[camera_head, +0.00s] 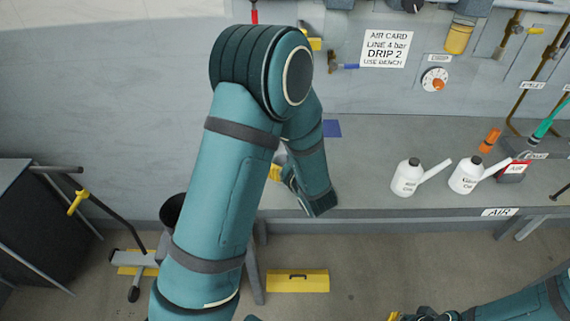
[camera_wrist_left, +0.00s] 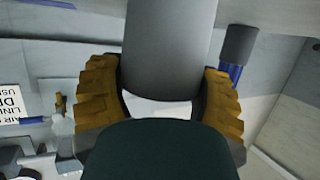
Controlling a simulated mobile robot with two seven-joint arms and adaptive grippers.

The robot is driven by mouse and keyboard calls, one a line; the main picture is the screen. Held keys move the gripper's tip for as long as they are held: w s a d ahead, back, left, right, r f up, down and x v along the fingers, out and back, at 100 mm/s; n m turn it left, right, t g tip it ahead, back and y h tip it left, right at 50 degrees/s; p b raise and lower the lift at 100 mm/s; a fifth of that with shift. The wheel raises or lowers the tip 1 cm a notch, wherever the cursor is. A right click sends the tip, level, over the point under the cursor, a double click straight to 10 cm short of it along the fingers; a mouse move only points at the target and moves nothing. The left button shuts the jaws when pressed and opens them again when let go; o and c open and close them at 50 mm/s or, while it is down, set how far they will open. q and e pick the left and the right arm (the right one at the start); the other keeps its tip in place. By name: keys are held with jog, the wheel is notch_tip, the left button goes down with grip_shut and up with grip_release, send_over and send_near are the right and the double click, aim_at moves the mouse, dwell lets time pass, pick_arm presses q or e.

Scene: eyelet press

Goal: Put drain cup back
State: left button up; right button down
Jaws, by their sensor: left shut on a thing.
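My left arm fills the middle of the head view, and its gripper (camera_head: 276,172) is mostly hidden behind the arm, over the bench's front edge. In the left wrist view my left gripper (camera_wrist_left: 162,92) has its yellow pads on either side of a grey cylinder (camera_wrist_left: 170,45), which looks like the drain cup. It is shut on this cylinder. The cup cannot be made out in the head view. My right gripper (camera_head: 425,314) is at the bottom edge of the head view, cut off, and its jaws are unclear.
Two white oil bottles (camera_head: 407,178) stand on the grey bench (camera_head: 365,145), with an orange item (camera_head: 490,140) near them. A sign (camera_head: 386,49) and a dial (camera_head: 434,80) are on the wall.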

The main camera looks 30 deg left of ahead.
pick_arm(q)
jog(key=o, duration=1.1)
jog(key=shift+f, duration=0.15)
